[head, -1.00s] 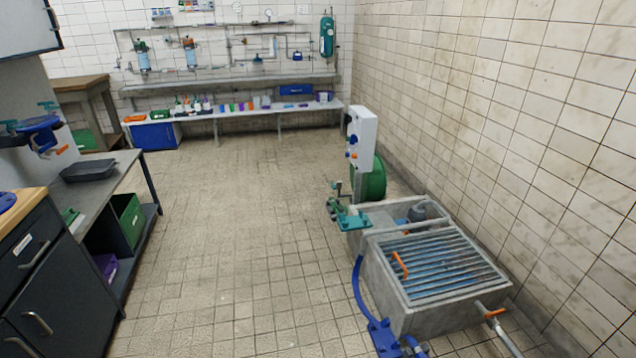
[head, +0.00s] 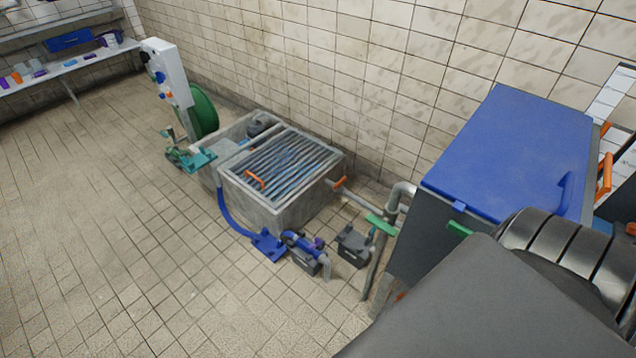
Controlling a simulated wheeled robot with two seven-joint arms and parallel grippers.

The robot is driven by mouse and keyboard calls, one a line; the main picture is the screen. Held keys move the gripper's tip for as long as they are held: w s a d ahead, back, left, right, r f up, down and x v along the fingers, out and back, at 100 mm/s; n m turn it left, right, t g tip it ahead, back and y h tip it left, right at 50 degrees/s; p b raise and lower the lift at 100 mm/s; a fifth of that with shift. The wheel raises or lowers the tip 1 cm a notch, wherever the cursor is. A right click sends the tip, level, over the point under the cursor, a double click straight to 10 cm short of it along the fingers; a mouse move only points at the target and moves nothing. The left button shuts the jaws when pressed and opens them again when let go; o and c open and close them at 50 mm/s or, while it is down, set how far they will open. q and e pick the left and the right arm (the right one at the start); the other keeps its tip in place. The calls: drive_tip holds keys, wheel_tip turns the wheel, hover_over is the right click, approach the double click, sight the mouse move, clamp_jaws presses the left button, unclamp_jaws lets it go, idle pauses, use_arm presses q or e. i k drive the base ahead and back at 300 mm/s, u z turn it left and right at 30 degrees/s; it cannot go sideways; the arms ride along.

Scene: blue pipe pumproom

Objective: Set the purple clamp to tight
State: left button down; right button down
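A small purple part (head: 318,243), which looks like the purple clamp, sits on the blue pipe (head: 301,241) low on the floor in front of the grated basin. It is too small to tell whether it is tight or loose. The blue pipe bends into a grey elbow at its right end, over a dark block (head: 305,261). Neither of my grippers is in view.
The concrete basin with a metal grate (head: 285,165) stands by the tiled wall. A blue foot plate and hose (head: 267,245) lie left of the pipe. A dark cabinet with a blue lid (head: 510,150) stands at right. The floor at left is clear.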

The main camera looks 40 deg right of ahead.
sight(318, 241)
drive_tip(key=k, duration=0.3)
drive_tip(key=u, duration=0.7)
drive_tip(key=i, duration=0.7)
drive_tip(key=z, duration=2.55)
